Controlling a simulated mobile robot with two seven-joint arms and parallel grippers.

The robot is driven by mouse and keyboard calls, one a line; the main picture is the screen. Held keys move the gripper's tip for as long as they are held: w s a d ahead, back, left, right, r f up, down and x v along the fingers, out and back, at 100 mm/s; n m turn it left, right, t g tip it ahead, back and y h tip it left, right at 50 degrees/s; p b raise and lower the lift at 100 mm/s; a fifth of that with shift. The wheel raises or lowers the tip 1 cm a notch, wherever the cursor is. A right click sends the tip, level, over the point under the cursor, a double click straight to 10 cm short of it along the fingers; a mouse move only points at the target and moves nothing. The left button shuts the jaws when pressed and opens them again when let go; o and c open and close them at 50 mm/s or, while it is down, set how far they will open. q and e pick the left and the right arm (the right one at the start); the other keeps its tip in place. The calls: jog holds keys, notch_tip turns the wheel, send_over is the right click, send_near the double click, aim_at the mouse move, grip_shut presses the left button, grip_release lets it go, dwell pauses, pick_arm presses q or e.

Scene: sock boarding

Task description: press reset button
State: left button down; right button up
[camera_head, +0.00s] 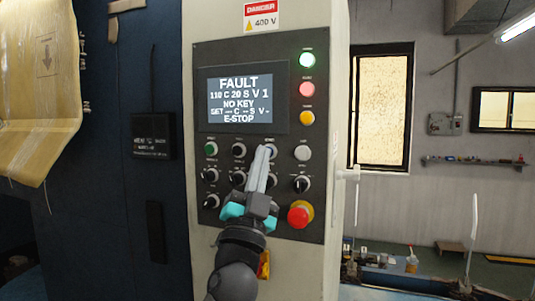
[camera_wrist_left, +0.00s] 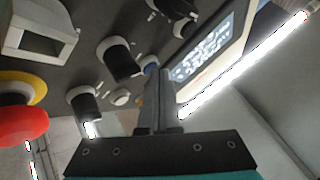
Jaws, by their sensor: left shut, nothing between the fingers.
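My left gripper (camera_head: 264,150) is shut and empty, its long grey fingers pointing at the control panel (camera_head: 284,58). The button labels are too small to read. The screen (camera_head: 240,100) reads FAULT, NO KEY and E-STOP. My right gripper is not in view.
A red emergency-stop knob (camera_head: 299,215) on a yellow base sits low right of the fingers. Several black rotary knobs (camera_head: 301,184) surround them. A green button (camera_head: 211,149) and a white button (camera_head: 302,153) share the row. Three lamps (camera_head: 307,89) line the panel's right side.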

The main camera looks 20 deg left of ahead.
pick_arm(q)
jog(key=shift+w, duration=0.1)
jog(key=shift+s, duration=0.85)
jog(key=s+p, duration=0.2)
jog(key=s, duration=0.3)
jog(key=shift+d, duration=0.15)
dwell(0.3)
jog(key=shift+f, duration=0.15)
dwell(0.5)
